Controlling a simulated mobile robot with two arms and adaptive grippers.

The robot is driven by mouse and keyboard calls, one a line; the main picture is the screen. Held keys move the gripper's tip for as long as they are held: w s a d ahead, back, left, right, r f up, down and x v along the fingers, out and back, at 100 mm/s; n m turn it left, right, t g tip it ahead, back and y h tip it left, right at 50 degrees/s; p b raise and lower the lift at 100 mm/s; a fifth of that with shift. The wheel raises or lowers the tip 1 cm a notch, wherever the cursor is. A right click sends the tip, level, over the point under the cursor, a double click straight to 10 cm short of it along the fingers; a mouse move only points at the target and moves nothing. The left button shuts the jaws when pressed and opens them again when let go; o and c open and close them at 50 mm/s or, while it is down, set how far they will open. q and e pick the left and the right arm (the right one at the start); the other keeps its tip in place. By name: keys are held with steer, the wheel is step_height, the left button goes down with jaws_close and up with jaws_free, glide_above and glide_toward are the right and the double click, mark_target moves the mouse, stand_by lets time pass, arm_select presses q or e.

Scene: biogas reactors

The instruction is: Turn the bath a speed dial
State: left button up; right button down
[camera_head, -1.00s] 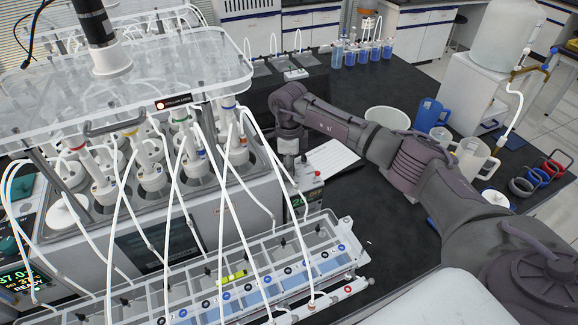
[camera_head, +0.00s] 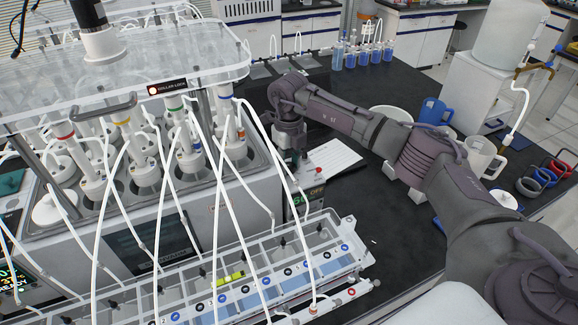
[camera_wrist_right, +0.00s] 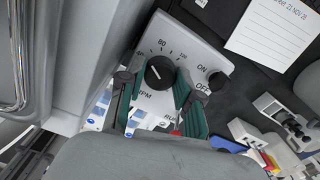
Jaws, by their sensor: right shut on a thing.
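The speed dial (camera_wrist_right: 160,72), a black round knob with a pale pointer line, sits on a light grey panel marked with numbers, RPM, ON and OFF in the right wrist view. My right gripper (camera_wrist_right: 161,88) is shut on the dial, its green-lined fingers on either side of it. In the head view my right gripper (camera_head: 291,150) reaches down at the right end of the grey water bath (camera_head: 212,225); the dial is not visible there. My left gripper is out of view.
A clear rack (camera_head: 345,262) with tubing lies in front of the bath. White tubes hang over both. A paper sheet (camera_head: 333,160) lies right of the gripper. A blue jug (camera_head: 432,112) and a white bowl (camera_head: 392,114) stand behind my arm.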

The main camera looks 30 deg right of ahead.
mark_target(289, 165)
steer(key=m+b, duration=0.1)
steer(key=m, duration=0.5)
steer(key=shift+m+b, duration=0.3)
steer(key=shift+b, duration=0.1)
steer(key=m, duration=0.4)
steer(key=shift+r+m+b, duration=0.1)
steer(key=shift+m+b, duration=0.25)
steer(key=shift+m, duration=0.05)
steer(key=shift+w, duration=0.1)
steer(key=c, duration=0.8)
jaws_free()
steer(key=shift+o, duration=0.2)
step_height(289, 165, up, 12)
